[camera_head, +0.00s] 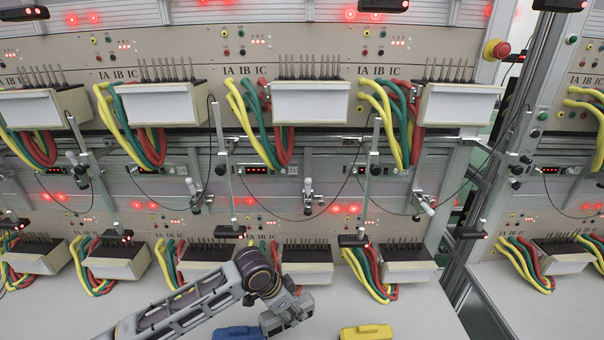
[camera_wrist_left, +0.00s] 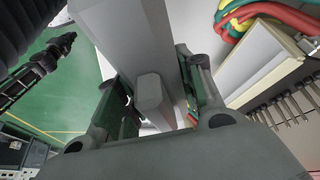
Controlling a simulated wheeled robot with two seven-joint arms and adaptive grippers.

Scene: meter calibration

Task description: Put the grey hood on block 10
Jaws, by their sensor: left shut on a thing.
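My left gripper (camera_head: 285,314) is low in the middle of the head view, above the pale worktop and in front of the lower row of blocks. In the left wrist view, its two fingers (camera_wrist_left: 152,100) are shut on the grey hood (camera_wrist_left: 130,32), a long smooth grey piece with a raised grip. In the head view the hood is hard to tell from the gripper. The lower row holds several white terminal blocks (camera_head: 308,273) with dark pins on top. No block numbers are readable, so I cannot tell which is block 10. My right gripper is not in view.
A yellow hood (camera_head: 367,332) and a blue hood (camera_head: 238,334) lie at the front of the worktop. Yellow, green and red cables (camera_head: 370,275) hang beside the blocks. Clamps and thin rods (camera_head: 224,150) stand between the rows. The worktop is clear at front right.

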